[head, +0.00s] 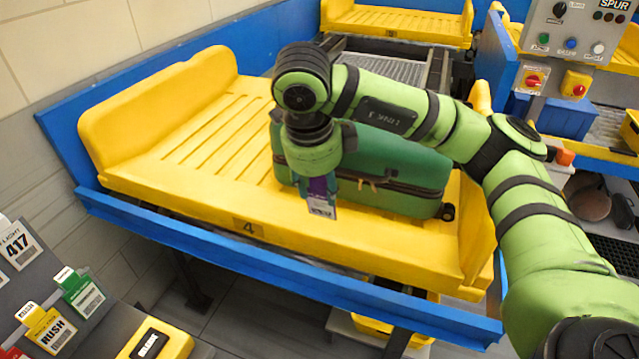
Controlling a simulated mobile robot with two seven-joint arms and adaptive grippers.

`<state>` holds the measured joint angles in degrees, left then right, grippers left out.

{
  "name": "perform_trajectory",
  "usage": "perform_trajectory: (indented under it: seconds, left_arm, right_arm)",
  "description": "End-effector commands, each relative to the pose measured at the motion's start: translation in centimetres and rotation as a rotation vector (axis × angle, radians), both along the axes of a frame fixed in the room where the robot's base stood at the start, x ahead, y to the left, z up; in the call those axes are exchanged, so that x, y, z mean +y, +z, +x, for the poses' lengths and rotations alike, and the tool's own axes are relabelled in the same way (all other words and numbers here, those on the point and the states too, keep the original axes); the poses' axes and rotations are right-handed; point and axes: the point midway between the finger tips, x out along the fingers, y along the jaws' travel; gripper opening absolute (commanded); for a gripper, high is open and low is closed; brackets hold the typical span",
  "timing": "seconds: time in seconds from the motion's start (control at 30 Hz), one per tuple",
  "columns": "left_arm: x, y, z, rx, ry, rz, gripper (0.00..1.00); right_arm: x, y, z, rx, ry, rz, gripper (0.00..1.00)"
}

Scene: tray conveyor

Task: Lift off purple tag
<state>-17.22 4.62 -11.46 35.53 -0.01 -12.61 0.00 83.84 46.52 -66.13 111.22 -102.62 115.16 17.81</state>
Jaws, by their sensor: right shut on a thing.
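A green suitcase (395,174) lies on the yellow tray (170,185) marked 4. A purple tag (319,187) with a white label hangs in front of the suitcase's left part. My right gripper (318,178) points down at the tag and is shut on it; my wrist hides its upper part and most of its fingers. I cannot tell whether the tag is still attached to the suitcase. My left gripper is not in view.
A control panel (575,30) stands at the upper right. Blue rails (240,258) edge the tray. The tray's left half is clear.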

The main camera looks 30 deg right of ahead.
Motion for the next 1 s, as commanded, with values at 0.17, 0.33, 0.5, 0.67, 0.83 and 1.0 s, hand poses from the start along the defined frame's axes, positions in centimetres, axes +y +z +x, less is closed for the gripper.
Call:
perform_trajectory:
  seconds: [0.17,0.33,0.5,0.67,0.83,1.0]
  left_arm:
    - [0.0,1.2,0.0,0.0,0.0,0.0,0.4]
    - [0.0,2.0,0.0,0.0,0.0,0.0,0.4]
    - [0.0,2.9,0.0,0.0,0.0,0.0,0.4]
    - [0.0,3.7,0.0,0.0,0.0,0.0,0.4]
    - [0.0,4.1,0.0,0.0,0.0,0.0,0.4]
    - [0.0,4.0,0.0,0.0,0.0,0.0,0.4]
  right_arm:
    - [0.0,1.4,0.0,0.0,-0.001,0.0,0.1]
    - [0.0,2.4,0.0,-0.001,-0.001,0.001,0.1]
    - [0.0,3.5,0.0,0.0,-0.001,0.0,0.1]
    - [0.0,4.4,0.0,0.0,-0.001,0.0,0.1]
    - [0.0,4.9,0.0,0.0,-0.001,0.0,0.1]
    - [0.0,4.8,0.0,0.0,-0.001,0.0,0.1]
